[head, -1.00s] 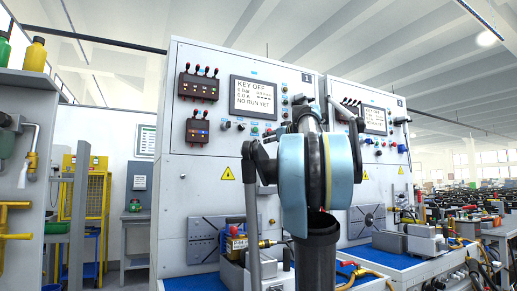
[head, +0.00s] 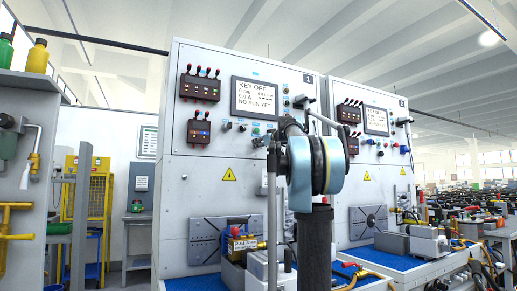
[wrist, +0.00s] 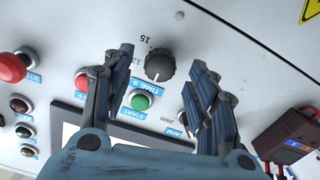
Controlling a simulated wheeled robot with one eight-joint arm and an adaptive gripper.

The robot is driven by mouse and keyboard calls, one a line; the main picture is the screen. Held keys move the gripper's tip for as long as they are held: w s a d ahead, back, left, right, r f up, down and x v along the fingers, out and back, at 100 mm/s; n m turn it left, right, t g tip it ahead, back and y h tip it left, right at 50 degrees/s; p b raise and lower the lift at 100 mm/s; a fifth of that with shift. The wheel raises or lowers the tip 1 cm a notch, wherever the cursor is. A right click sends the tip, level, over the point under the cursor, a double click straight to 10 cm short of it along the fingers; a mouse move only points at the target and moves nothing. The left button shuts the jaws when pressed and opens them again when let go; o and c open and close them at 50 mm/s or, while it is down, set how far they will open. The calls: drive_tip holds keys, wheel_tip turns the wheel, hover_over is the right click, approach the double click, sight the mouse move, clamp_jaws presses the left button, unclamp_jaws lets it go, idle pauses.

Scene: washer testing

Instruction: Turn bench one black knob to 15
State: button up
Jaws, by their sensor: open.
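The black knob (wrist: 159,65) is ribbed and round on the white panel of bench one (head: 215,55). The printed number 15 (wrist: 146,40) is beside it, up and to the left in the wrist view. I cannot tell its exact setting. My gripper (wrist: 160,58) is open, with one dark finger on each side of the knob in the picture and gaps between. It seems apart from the knob. In the head view my arm hides the gripper's fingertips and part of the panel's right side.
A green START button (wrist: 141,101) lies close to the knob, near the left finger. Red buttons (wrist: 10,68) and a screen (wrist: 85,130) are around it. Bench two (head: 371,90) stands to the right.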

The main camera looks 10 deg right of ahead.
drive_tip(key=shift+x, duration=1.55)
drive_tip(key=shift+c, duration=0.4)
drive_tip(key=c, duration=1)
